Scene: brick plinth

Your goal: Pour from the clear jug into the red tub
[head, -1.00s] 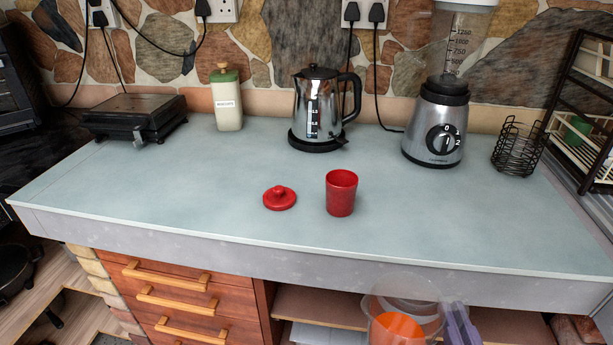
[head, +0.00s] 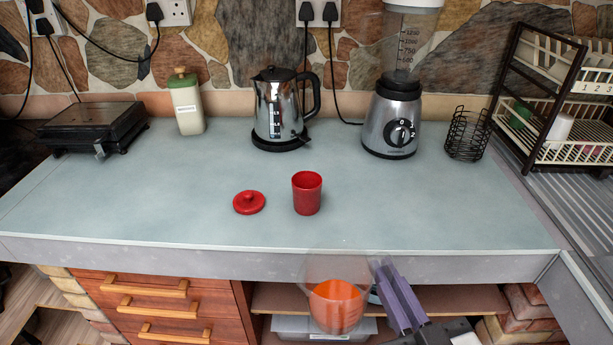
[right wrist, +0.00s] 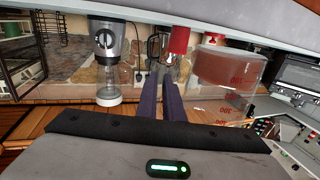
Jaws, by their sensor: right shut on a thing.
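The clear jug (head: 336,266) holds orange liquid (head: 335,303) and is in front of the counter's front edge in the head view. It looks close to upright. My right gripper (head: 385,275) is at its right side, shut on it; the hold itself is hard to make out. In the right wrist view the jug (right wrist: 228,72) shows beside the purple fingers (right wrist: 161,82). The red tub (head: 307,194) stands upright and open on the counter, beyond the jug and apart from it. My left gripper is not in view.
A red lid (head: 249,202) lies left of the tub. Behind stand a kettle (head: 279,105), a blender (head: 392,125), a cream canister (head: 187,105) and a black wire basket (head: 466,137). A dish rack (head: 560,110) is at right.

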